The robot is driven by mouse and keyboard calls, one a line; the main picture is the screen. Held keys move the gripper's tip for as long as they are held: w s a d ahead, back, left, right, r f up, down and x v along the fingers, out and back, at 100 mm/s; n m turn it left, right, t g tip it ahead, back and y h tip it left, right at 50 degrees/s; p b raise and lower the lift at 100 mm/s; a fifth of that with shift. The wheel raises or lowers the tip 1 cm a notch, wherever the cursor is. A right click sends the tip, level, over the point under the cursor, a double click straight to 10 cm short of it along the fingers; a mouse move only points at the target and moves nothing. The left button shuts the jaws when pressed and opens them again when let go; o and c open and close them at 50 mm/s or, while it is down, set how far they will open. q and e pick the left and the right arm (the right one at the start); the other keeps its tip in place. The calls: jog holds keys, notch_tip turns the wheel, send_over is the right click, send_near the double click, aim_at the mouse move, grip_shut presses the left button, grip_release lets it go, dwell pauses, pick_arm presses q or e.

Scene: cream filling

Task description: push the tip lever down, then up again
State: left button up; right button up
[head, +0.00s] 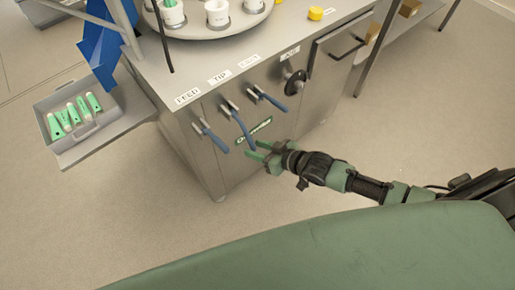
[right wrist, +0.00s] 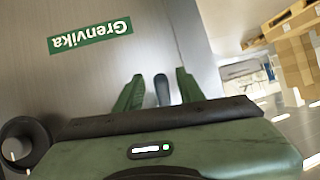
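The tip lever (head: 243,128) is the middle of three blue-handled levers on the steel cabinet front, below the TIP label (head: 220,77). Its handle slopes more steeply downward than its two neighbours. My right gripper (head: 254,150) is at the lower end of this handle. In the right wrist view, the blue-grey handle end (right wrist: 162,90) lies between the two green fingers of my right gripper (right wrist: 160,92), with a gap on each side. The gripper is open. My left gripper is out of view.
The feed lever (head: 213,137) is to the left and another lever (head: 270,99) to the right, both close by. A black knob (head: 294,82) is further right. A grey tray (head: 108,124) with green tubes juts out at left. Floor in front is clear.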

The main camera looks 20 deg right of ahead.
jog(key=shift+s, duration=0.1)
jog(key=v, duration=0.7)
jog(key=shift+s+d+r+p, duration=0.15)
jog(key=shift+s+r+p, duration=0.1)
jog(key=shift+p, duration=0.1)
jog(key=s+d+f+m+g+h, duration=0.1)
jog(key=s+d+f+h, duration=0.3)
jog(key=f, duration=0.7)
jog(key=s+d+f+m+g+h, duration=0.15)
jog(key=s+d+f, duration=0.35)
jog(key=f, duration=0.7)
jog(key=s+a+f+g, duration=0.1)
jog(key=s+f, duration=0.3)
jog(key=s, duration=0.4)
jog(key=s+a+f+g+h, duration=0.1)
jog(key=s+a+f+g, duration=0.1)
jog(key=s+f, duration=0.3)
jog(key=s+a+f+g+p, duration=0.1)
jog(key=s+f+g, duration=0.3)
jog(key=s, duration=0.9)
jog(key=shift+s+a+f, duration=0.15)
jog(key=shift+a+f, duration=0.55)
jog(key=shift+a, duration=0.05)
